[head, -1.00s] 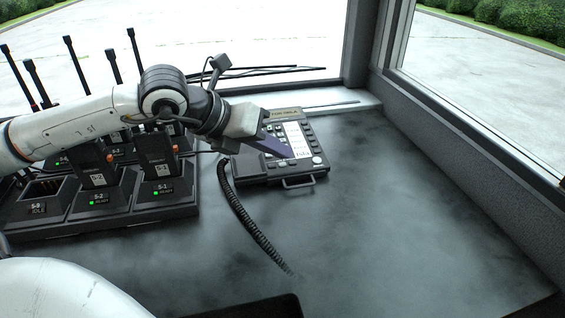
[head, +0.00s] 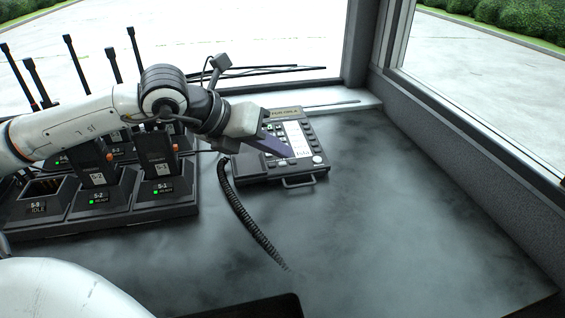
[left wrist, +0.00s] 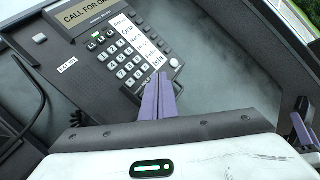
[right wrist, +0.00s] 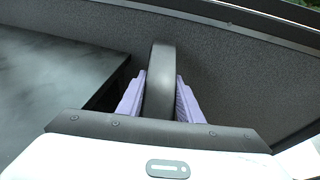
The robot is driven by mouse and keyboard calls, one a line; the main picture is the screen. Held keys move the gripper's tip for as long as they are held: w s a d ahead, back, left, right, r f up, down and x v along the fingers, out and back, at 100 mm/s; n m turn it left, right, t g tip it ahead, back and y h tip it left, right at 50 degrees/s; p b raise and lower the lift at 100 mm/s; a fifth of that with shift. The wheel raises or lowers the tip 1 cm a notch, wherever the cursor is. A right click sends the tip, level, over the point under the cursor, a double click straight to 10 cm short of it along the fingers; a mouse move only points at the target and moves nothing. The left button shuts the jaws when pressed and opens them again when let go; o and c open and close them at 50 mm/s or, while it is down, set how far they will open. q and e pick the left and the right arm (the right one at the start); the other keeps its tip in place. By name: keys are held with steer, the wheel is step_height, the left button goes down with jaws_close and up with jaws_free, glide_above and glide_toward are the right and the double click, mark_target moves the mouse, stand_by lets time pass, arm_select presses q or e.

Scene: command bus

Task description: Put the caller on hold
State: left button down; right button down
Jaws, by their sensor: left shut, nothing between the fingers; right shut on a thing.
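The black desk phone (head: 262,168) lies on the counter in the head view, its handset cradle on the left empty. In the left wrist view the phone (left wrist: 70,62) shows a display (left wrist: 88,16) starting "CALL FOR", a keypad (left wrist: 128,62) and white label strips. My left gripper (head: 289,154) is shut and empty, its purple fingertips (left wrist: 160,80) over the keypad's lower edge; whether they touch a key I cannot tell. My right gripper (right wrist: 160,95) is shut on the dark handset (right wrist: 160,75); it shows only in the right wrist view. The coiled cord (head: 243,222) runs from the phone toward the front.
A charging rack (head: 120,218) with several upright radios (head: 159,167) stands left of the phone, under my left arm. The counter (head: 400,210) right of the phone is clear. Window walls (head: 460,130) bound it at the back and right.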

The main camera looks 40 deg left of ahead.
mark_target(278, 171)
arm_select(q)
steer(key=shift+f+b, duration=0.4)
steer(key=shift+b, duration=0.1)
arm_select(e)
steer(key=shift+f, duration=0.6)
arm_select(q)
steer(key=shift+a+f+b, duration=0.1)
steer(key=shift+f+b, duration=0.2)
steer(key=shift+b, duration=0.15)
arm_select(e)
steer(key=shift+f, duration=0.45)
arm_select(q)
steer(key=shift+r+p, duration=0.4)
steer(key=shift+r, duration=0.35)
arm_select(e)
steer(key=shift+r, duration=0.35)
